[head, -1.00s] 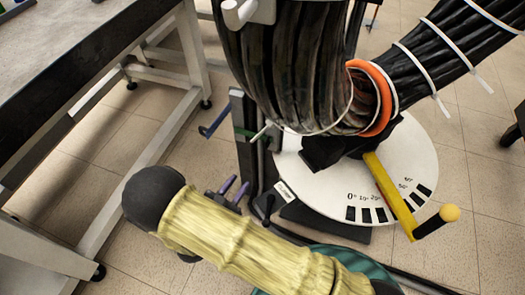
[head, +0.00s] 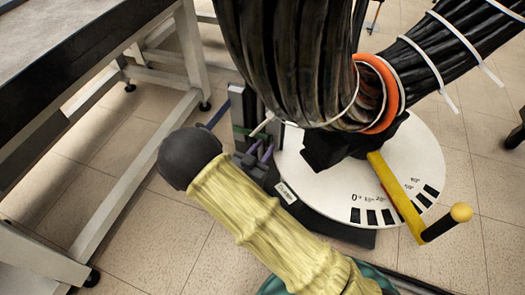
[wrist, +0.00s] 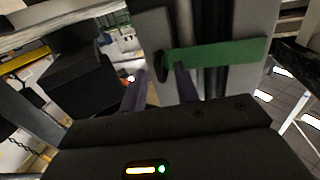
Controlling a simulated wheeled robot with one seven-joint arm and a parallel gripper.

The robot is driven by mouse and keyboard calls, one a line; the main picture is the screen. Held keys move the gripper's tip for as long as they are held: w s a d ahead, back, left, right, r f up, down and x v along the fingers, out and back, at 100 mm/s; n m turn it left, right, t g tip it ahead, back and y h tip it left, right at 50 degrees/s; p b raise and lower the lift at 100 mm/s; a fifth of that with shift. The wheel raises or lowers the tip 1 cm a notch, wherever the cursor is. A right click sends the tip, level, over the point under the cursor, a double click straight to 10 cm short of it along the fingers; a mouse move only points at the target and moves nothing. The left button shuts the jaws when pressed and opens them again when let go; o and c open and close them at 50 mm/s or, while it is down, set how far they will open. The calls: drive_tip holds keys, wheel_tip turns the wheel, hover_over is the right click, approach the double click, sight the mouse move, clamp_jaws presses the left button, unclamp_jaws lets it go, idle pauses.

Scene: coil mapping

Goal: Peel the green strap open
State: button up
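The green strap (wrist: 222,53) runs across a grey upright with a dark slot in the wrist view. Its left end, by a dark oval piece (wrist: 163,64), lies just ahead of my fingers. In the head view only a small bit of the strap (head: 240,131) shows, left of the black cable bundle. My gripper (wrist: 160,72) is open, its two purple fingers apart with nothing seen between them. The right finger's tip overlaps the strap's lower edge in the picture; I cannot tell whether they touch. My gripper (head: 260,150) also shows close to the strap in the head view.
The thick black cable bundle (head: 300,60) with an orange ring (head: 385,95) hangs over a white round dial (head: 330,185). A yellow lever (head: 395,195) lies across the dial. A workbench (head: 80,60) stands at left, with open floor between.

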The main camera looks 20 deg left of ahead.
clamp_jaws()
idle(0.4)
